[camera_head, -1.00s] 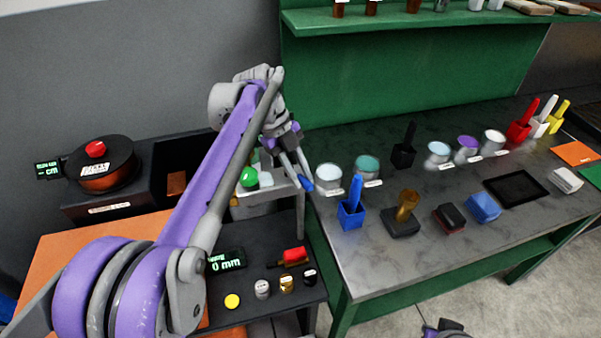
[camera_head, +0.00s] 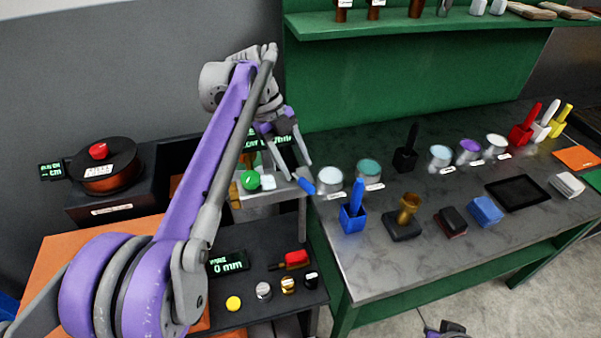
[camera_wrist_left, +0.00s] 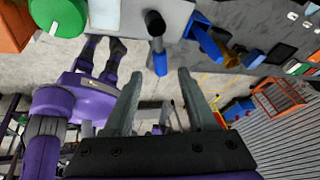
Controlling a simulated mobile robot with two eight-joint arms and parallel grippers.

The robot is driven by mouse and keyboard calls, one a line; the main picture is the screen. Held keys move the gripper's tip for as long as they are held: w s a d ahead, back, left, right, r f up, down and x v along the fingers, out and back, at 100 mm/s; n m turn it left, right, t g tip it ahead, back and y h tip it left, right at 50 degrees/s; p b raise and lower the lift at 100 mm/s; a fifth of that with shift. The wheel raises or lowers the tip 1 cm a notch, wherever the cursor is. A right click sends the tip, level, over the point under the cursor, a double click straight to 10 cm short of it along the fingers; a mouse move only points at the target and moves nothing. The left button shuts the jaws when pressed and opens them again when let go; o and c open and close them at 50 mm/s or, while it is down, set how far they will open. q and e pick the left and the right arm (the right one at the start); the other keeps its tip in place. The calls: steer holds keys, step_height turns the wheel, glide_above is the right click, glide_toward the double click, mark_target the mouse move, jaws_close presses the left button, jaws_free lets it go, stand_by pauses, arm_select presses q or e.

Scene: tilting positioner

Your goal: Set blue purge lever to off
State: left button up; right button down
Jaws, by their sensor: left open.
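The blue purge lever (camera_head: 305,186) sticks out from the right side of a grey bench station (camera_head: 269,210), beside the green-topped button (camera_head: 251,180). My left gripper (camera_head: 297,171) is open and empty, just by the lever. In the left wrist view its two fingertips (camera_wrist_left: 160,79) stand either side of the handle's line, with no clear contact. The display behind the gripper is partly hidden, so its reading is unclear.
Below the station, a dark panel (camera_head: 232,318) carries knobs and a display reading 0 mm. A dark drum with a red knob (camera_head: 98,151) stands left.

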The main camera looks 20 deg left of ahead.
mark_target(300, 182)
arm_select(q)
steer(key=v, duration=0.6)
steer(key=shift+p, duration=0.35)
arm_select(e)
steer(key=shift+w+r, duration=0.35)
steer(key=shift+r, duration=0.25)
arm_select(q)
steer(key=shift+r, duration=0.15)
